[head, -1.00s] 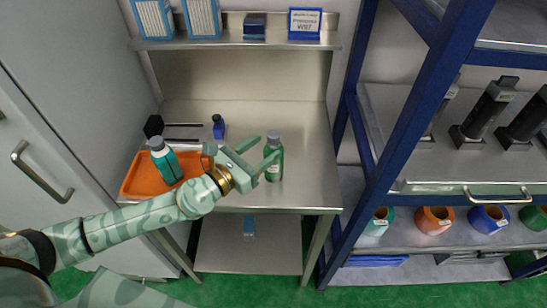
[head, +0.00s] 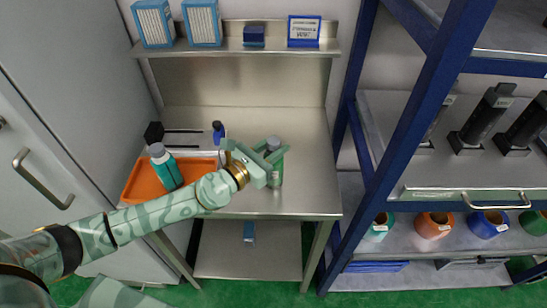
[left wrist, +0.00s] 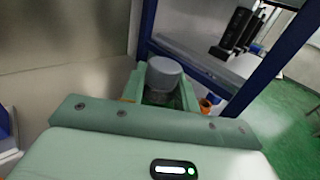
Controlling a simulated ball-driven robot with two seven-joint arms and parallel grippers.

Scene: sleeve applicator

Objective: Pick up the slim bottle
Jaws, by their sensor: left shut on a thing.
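The slim bottle (head: 275,168) is green with a grey cap and stands upright on the steel bench (head: 300,195), toward its right side. My left gripper (head: 271,160) is around the bottle and shut on it, with the cap above the fingers. In the left wrist view the grey cap (left wrist: 164,73) shows between the green fingers; the lower body is hidden. My right gripper is in neither view.
A teal-labelled bottle (head: 165,166) stands in an orange tray (head: 140,184) at the left. A small blue bottle (head: 218,131) stands behind. A shelf (head: 270,47) with boxes hangs above. A blue rack post (head: 400,140) rises at the right.

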